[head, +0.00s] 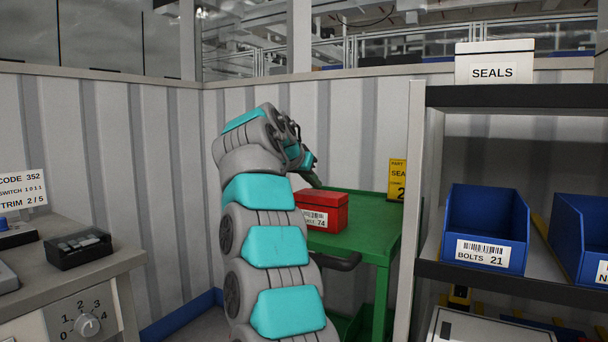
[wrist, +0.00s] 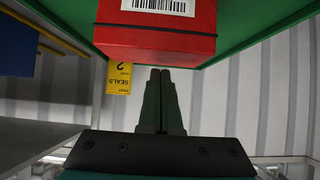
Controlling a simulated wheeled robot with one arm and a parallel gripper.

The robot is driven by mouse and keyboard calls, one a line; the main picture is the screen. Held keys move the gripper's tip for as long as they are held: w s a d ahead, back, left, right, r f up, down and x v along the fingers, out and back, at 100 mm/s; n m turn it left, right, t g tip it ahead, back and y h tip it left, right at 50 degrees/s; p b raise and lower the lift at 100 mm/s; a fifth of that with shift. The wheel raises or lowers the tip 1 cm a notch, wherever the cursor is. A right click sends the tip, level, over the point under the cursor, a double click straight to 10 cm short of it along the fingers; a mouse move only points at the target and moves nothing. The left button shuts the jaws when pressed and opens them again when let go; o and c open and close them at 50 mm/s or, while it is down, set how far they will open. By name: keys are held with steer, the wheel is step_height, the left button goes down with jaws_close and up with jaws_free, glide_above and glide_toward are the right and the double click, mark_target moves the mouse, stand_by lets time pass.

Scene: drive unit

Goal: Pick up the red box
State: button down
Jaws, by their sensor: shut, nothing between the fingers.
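The red box (head: 322,209) sits on the green cart top (head: 366,233) in the head view, with a white barcode label reading 74 on its front. In the wrist view the red box (wrist: 156,32) fills the upper middle, and the picture appears upside down. My gripper (wrist: 160,72) is shut and empty, its fingertips together close to the box's edge in that view. Whether they touch it I cannot tell. In the head view my gripper (head: 310,165) is partly hidden behind my wrist, near the box's far left side. My arm hides part of the cart.
A shelf rack on the right holds a blue BOLTS bin (head: 486,228) and a white SEALS box (head: 494,62). A yellow tag (head: 397,180) hangs by the cart. A grey bench (head: 65,262) stands left. The corrugated wall is behind the cart.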

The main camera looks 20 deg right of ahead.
steer(key=shift+w+d+f, duration=0.2)
steer(key=shift+w+d, duration=0.3)
steer(key=shift+d, duration=0.05)
steer(key=shift+f+b, duration=0.55)
steer(key=shift+b, duration=0.05)
steer(key=shift+f, duration=0.2)
